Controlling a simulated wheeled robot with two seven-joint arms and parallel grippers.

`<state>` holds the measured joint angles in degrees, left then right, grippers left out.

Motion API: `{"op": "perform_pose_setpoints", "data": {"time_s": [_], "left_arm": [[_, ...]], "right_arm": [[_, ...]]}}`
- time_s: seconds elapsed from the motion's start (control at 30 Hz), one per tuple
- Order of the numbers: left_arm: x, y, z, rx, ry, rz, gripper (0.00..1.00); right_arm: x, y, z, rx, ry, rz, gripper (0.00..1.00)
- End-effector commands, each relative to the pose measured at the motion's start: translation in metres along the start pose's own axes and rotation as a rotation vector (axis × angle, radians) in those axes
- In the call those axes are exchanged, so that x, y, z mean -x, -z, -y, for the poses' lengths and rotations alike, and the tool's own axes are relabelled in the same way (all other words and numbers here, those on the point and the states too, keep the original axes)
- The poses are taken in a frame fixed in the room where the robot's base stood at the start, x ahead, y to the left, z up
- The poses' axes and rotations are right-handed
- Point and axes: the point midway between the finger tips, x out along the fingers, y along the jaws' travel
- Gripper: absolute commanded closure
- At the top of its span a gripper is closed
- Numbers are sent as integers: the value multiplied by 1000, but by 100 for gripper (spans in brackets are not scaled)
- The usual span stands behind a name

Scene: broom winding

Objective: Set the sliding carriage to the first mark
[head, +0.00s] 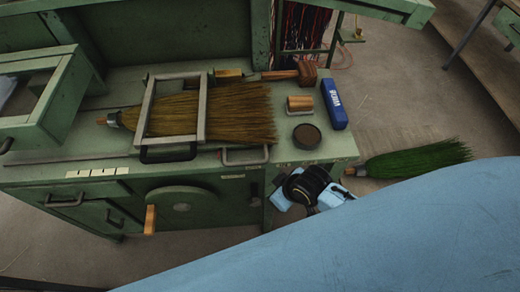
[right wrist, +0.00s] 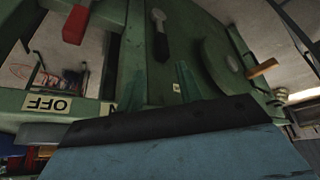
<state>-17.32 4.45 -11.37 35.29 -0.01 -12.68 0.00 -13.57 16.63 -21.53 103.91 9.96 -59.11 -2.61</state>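A grey metal frame (head: 203,112), which looks like the sliding carriage, lies around a straw broom (head: 240,115) on the green workbench (head: 75,152). A black handle (head: 168,157) is at its front. Pale mark labels (head: 97,172) run along the bench's front edge at the left; their writing is too small to read. My right wrist (head: 312,188) is beside the bench's front right corner, apart from the frame. Its fingers cannot be made out clearly. The right wrist view shows the bench front with an upside-down OFF label (right wrist: 48,104). My left gripper is out of view.
A wooden-handled crank (head: 150,219) juts from the bench front. A blue box (head: 334,104), a round dark tin (head: 306,136) and a wooden block (head: 299,104) stand on the right. A green broom (head: 415,160) extends beyond the right end. A red lever (right wrist: 76,24) shows in the wrist view.

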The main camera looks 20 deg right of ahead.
Motion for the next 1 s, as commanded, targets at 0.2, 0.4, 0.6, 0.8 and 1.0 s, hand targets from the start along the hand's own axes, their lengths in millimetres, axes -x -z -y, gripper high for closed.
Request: {"op": "perform_pose_setpoints", "data": {"time_s": [0.2, 0.4, 0.6, 0.8, 1.0], "left_arm": [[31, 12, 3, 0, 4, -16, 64], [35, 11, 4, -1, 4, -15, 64], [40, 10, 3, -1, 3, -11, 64], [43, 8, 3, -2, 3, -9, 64], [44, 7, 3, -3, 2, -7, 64]], "right_arm": [[110, 105, 29, 300, 94, -150, 64], [134, 128, 36, 550, 157, -175, 64], [146, 126, 7, 733, 181, -119, 64], [156, 115, -29, 797, 186, -49, 64], [155, 110, -39, 803, 191, -27, 64]]}}
